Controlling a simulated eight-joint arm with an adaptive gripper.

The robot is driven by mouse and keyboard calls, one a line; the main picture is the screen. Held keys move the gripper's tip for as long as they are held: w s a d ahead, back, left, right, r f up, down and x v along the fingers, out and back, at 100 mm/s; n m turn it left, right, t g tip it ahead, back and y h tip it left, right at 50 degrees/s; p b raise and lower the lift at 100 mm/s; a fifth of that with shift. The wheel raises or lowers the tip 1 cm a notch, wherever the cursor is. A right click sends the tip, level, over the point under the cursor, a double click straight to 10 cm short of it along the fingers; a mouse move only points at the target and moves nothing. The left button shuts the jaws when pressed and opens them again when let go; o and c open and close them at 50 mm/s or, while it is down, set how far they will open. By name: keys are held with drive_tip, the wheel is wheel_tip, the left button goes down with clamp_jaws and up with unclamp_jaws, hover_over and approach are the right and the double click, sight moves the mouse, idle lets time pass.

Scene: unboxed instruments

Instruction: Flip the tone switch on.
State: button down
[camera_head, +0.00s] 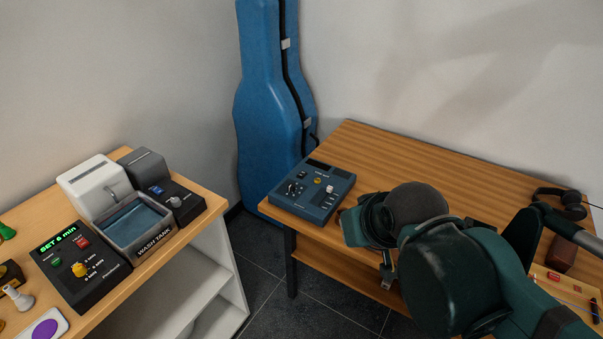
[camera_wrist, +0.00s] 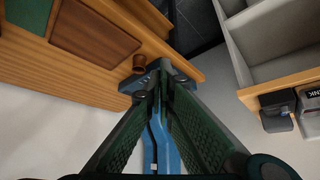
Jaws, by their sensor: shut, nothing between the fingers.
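A blue control box (camera_head: 312,190) sits at the left end of the wooden table. Its top carries a dark knob (camera_head: 294,189), a yellow knob (camera_head: 317,181) and a small white control (camera_head: 329,189). Its lettering is too small to read, so I cannot tell which control is the tone switch or how it is set. My gripper (camera_head: 342,214) is shut and empty near the box's right side. In the wrist view my gripper (camera_wrist: 161,85) has its fingers converging in front of the blue box (camera_wrist: 150,75), hiding much of it. I cannot tell whether they touch it.
A blue instrument case (camera_head: 270,115) stands behind the wooden table (camera_head: 430,160). Headphones (camera_head: 562,202) lie at its right. A separate bench (camera_head: 120,280) on the left holds a wash tank (camera_head: 135,225) and a timer box (camera_head: 80,265). A floor gap separates the two.

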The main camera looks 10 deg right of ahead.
drive_tip(key=w+r+n+g+p, duration=0.2)
drive_tip(key=w+r+p, duration=0.5)
drive_tip(key=w, duration=0.4)
drive_tip(key=n+g+y+p, duration=0.1)
drive_tip(key=n+g+p, duration=0.55)
drive_tip(key=p, duration=0.55)
hover_over(299, 176)
drive_tip(key=w+d, duration=0.1)
drive_tip(key=d, duration=0.1)
drive_tip(key=shift+n+t, duration=0.25)
drive_tip(key=shift+w+a+f, duration=0.1)
drive_tip(key=shift+a+f, duration=0.05)
drive_tip(key=shift+f, duration=1.05)
drive_tip(key=shift+w+a+f, duration=0.1)
drive_tip(key=shift+f, duration=1.05)
drive_tip(key=shift+f, duration=0.1)
drive_tip(key=f, duration=0.9)
drive_tip(key=s+a+f, duration=0.1)
drive_tip(key=f, duration=0.3)
drive_tip(key=shift+s+a+f, duration=0.1)
drive_tip(key=shift+f, duration=0.25)
